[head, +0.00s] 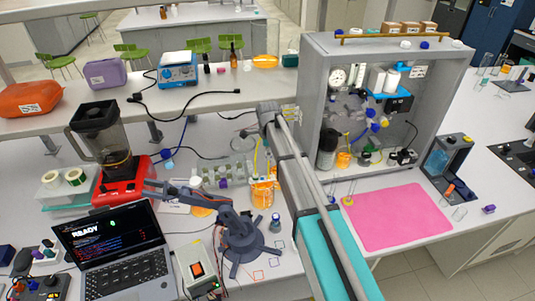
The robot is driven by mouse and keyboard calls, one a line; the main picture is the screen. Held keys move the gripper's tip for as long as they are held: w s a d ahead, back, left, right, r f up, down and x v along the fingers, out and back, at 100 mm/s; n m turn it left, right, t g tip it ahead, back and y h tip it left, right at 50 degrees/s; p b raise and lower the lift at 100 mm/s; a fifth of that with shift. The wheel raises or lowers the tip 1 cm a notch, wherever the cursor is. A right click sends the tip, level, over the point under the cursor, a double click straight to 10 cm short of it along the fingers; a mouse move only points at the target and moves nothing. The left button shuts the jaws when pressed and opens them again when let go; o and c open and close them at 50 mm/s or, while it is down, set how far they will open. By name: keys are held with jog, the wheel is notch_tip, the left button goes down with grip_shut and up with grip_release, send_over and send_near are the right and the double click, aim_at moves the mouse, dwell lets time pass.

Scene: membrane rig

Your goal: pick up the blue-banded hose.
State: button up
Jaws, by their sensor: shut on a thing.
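I cannot make out my gripper; my own grey and teal arm crosses the middle of the head view, and its end is not visible. I cannot pick out a hose with a clear blue band. Inside the grey rig cabinet (456,85), a thin yellow hose (357,136) curves near blue fittings (371,125) at the middle. Another yellow tube (256,152) rises by an orange-filled beaker (262,191), left of my arm.
A pink mat (398,218) lies bare in front of the cabinet. A small grey desktop arm (240,240), a laptop (115,245) and a red-based blender (103,145) crowd the left bench. A blue-grey stand (447,157) is at the right.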

jog(key=shift+r+p, duration=3.1)
jog(key=shift+r, duration=0.4)
jog(key=shift+o, duration=1.4)
grip_shut()
jog(key=shift+f, duration=0.1)
